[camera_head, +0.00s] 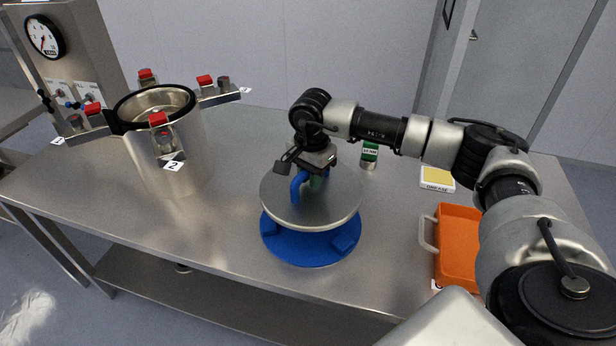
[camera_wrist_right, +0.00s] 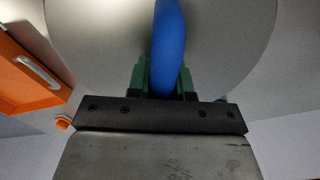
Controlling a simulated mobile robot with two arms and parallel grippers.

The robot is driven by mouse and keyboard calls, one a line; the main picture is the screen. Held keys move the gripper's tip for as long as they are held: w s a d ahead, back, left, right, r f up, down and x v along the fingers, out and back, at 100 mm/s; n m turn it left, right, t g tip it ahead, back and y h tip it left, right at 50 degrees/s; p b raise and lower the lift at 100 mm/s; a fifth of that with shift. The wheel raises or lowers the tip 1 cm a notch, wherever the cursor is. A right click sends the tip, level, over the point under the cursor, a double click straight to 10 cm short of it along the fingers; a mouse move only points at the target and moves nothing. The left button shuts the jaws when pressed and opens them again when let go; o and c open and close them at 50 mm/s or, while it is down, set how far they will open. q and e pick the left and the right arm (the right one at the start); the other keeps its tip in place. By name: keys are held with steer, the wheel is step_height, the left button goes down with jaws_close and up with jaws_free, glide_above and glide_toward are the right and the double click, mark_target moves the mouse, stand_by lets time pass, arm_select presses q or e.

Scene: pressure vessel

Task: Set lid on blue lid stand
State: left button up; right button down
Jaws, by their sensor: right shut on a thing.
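The lid is a round grey metal disc (camera_head: 335,205) with a blue handle on top (camera_head: 297,186). My right gripper (camera_head: 312,177) is shut on the blue handle. The handle also shows between its green fingers in the right wrist view (camera_wrist_right: 168,50). The blue lid stand (camera_head: 310,251) is a round blue base with raised blocks, standing on the table beneath the lid. The lid is roughly level over it and hides its far part. I cannot tell whether the lid touches the stand's blocks. My left gripper is not in view.
An open steel vessel (camera_head: 188,150) with red-topped clamps stands at the left of the table (camera_head: 232,235). An orange tray (camera_head: 459,240) is at the right, below a grease box (camera_head: 437,179). A green-labelled bottle (camera_head: 369,154) stands behind the lid.

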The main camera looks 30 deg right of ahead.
mark_target(311, 192)
steer(key=shift+f+b, duration=1.65)
steer(key=shift+f, duration=0.95)
steer(key=shift+w+f+b, duration=0.1)
steer(key=shift+f+b, duration=0.75)
steer(key=shift+f, duration=0.35)
steer(key=shift+f, duration=0.15)
steer(key=c, duration=0.9)
jaws_free()
steer(key=shift+s+a, duration=0.1)
steer(key=shift+s, duration=0.1)
steer(key=shift+c, duration=0.2)
steer(key=shift+f, duration=0.3)
step_height(311, 192, up, 11)
steer(key=shift+r+b, duration=0.15)
steer(key=shift+b, duration=0.35)
